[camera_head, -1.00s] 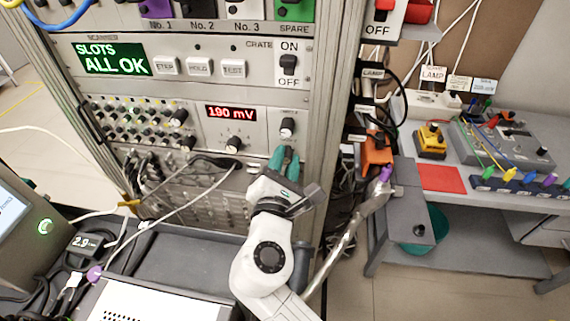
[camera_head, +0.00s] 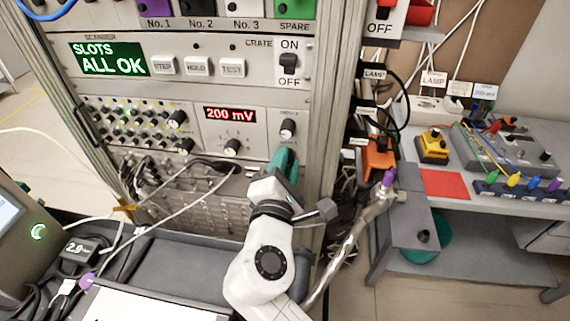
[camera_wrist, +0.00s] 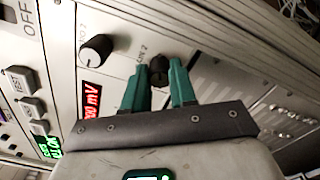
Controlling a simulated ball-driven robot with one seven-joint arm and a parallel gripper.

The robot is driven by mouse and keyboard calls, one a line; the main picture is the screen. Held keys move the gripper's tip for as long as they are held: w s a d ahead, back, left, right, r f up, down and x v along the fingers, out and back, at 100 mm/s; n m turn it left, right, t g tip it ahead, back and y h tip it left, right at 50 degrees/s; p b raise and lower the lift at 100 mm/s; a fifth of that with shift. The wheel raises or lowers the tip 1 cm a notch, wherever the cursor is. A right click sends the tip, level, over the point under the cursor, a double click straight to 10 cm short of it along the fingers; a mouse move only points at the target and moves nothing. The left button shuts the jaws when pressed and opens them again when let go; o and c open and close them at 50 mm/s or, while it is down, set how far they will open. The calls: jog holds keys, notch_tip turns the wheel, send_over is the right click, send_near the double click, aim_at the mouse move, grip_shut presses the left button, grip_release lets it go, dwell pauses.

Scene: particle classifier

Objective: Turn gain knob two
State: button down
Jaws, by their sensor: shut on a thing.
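The readout (camera_head: 231,115) on the rack panel shows 200 mV. In the wrist view a dark round knob (camera_wrist: 158,70) sits between the two green fingers of my gripper (camera_wrist: 159,75), beside a partly visible label ending in "AIN 2". My gripper is shut on this knob. In the head view my gripper (camera_head: 284,160) is at the panel's lower right and hides this knob. Another knob (camera_head: 288,128) shows just above the fingers; it also appears in the wrist view (camera_wrist: 97,48), left of the held knob.
A further knob (camera_head: 232,147) is under the readout. The crate switch (camera_head: 289,63) and three buttons (camera_head: 198,67) are higher on the rack. Grey cables (camera_head: 180,165) hang left of my gripper. A side table (camera_head: 455,210) stands at the right.

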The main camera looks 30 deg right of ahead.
jog(key=c, duration=1.2)
grip_release()
jog(key=shift+s+a, duration=0.1)
jog(key=shift+s, duration=0.05)
jog(key=b+v, duration=0.1)
jog(key=v, duration=0.9)
jog(key=shift+s+a, duration=0.15)
jog(key=shift+s, duration=0.1)
